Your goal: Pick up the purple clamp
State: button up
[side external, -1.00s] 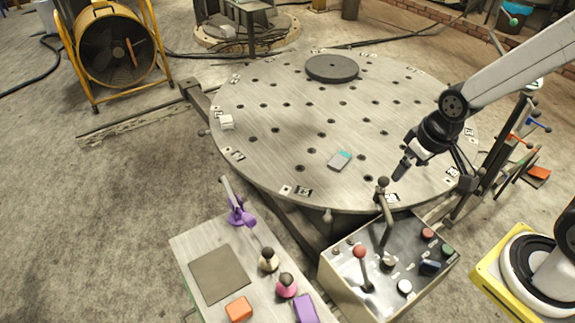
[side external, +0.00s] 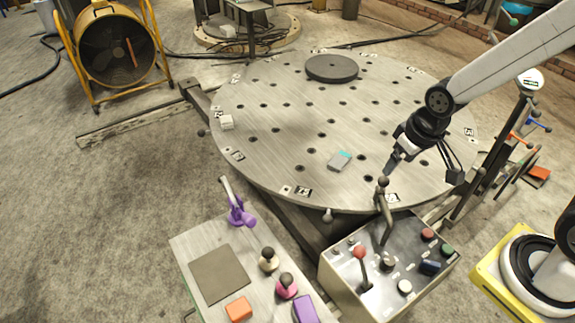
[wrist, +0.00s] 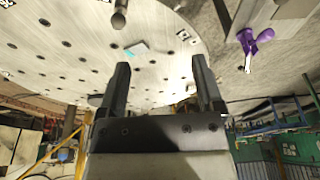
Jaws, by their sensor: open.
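The purple clamp (side external: 238,213) stands at the back edge of a small metal side table, with its light metal handle tilted up to the left. In the wrist view the clamp (wrist: 262,37) shows at the upper right, beyond and to the right of my fingers. My gripper (side external: 388,176) hangs over the front right part of the round table, well to the right of the clamp and apart from it. In the wrist view my gripper (wrist: 163,82) is open, with nothing between its two dark fingers.
The round holed table (side external: 290,150) carries a dark disc (side external: 331,68) and a grey-teal block (side external: 339,161). A control box (side external: 340,275) with upright levers stands between my gripper and the clamp's table (side external: 185,245).

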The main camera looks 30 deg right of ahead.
jog(key=w+a+f, duration=0.1)
jog(key=w+a, duration=0.3)
jog(key=w, duration=0.4)
jog(key=t, duration=0.2)
send_over(235, 200)
jog(key=s, duration=0.3)
notch_tip(235, 200, down, 13)
jog(key=shift+f, duration=0.2)
jog(key=shift+f, duration=0.1)
jog(key=shift+x, duration=1.15)
jog(key=shift+w, duration=0.1)
jog(key=shift+x, duration=2.6)
jog(key=shift+w, duration=0.1)
